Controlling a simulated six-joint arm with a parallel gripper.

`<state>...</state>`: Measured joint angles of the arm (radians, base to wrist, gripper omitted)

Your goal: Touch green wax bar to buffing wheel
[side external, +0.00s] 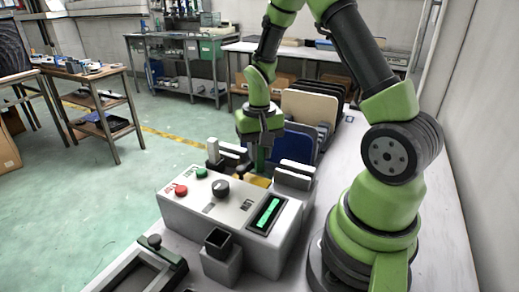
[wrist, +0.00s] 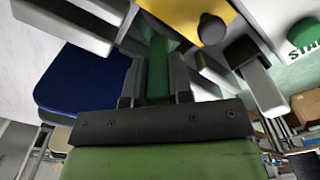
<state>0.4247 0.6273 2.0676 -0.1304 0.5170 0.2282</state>
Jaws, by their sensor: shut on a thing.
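My gripper (side external: 261,146) points down behind the control box in the side external view. In the wrist view my gripper (wrist: 157,68) is shut on the green wax bar (wrist: 158,62), which is held between its two grey fingers. The bar also shows as a thin dark green strip (side external: 260,160) below my gripper in the side external view. A yellow surface (wrist: 190,14) lies close beyond the bar's tip; contact cannot be told. I cannot make out a buffing wheel for certain in either view.
The control box (side external: 222,222) has red and green buttons, a black knob and a lit green display. Grey clamp-like blocks (side external: 294,175) stand beside my gripper. Blue panels (side external: 294,147) and a rack with a tan panel (side external: 309,107) stand close behind. Open white bench (side external: 345,150) lies right.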

